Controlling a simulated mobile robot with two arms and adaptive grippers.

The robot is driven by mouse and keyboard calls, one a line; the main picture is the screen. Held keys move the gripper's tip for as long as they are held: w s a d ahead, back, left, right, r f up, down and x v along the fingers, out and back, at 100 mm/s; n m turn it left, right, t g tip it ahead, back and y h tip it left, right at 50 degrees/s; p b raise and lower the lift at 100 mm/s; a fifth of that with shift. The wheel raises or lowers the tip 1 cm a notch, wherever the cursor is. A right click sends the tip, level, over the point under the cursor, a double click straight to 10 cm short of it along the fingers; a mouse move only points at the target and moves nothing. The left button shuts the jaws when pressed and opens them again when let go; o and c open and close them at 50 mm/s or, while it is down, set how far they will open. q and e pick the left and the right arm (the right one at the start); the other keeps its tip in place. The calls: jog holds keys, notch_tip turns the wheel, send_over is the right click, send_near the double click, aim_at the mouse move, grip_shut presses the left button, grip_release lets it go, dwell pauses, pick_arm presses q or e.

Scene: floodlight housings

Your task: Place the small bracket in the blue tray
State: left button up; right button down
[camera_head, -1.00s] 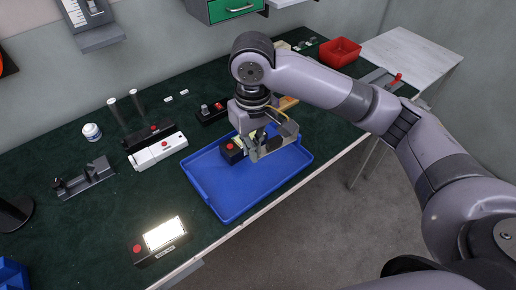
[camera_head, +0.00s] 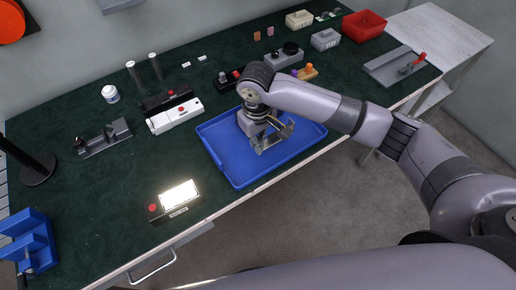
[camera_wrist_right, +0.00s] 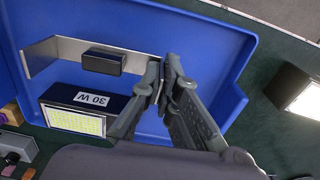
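The blue tray (camera_head: 235,168) lies on the dark green bench and fills much of the right wrist view (camera_wrist_right: 215,45). The small bracket (camera_wrist_right: 43,57), a bent grey metal strip, spans the tray in the wrist view; it also shows below the gripper in the head view (camera_head: 273,138). My right gripper (camera_wrist_right: 163,78) is over the tray, its fingers close together at the bracket's right end and apparently shut on it. Whether the bracket touches the tray floor is unclear. My left gripper is not in view.
A black "30 W" lamp housing (camera_wrist_right: 85,108) sits beside the bracket in the tray, with a black block (camera_wrist_right: 104,60) at the strip. A lit lamp (camera_head: 178,196) stands left of the tray. A white device (camera_head: 174,116) and a red bin (camera_head: 364,25) stand on the bench.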

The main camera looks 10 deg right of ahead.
jog(key=shift+f, duration=2.2)
jog(key=c, duration=1.8)
grip_release()
jog(key=shift+f, duration=0.15)
notch_tip(320, 180, up, 12)
jog(key=b, duration=0.1)
jog(key=shift+s+a, duration=0.1)
jog(key=shift+a, duration=0.05)
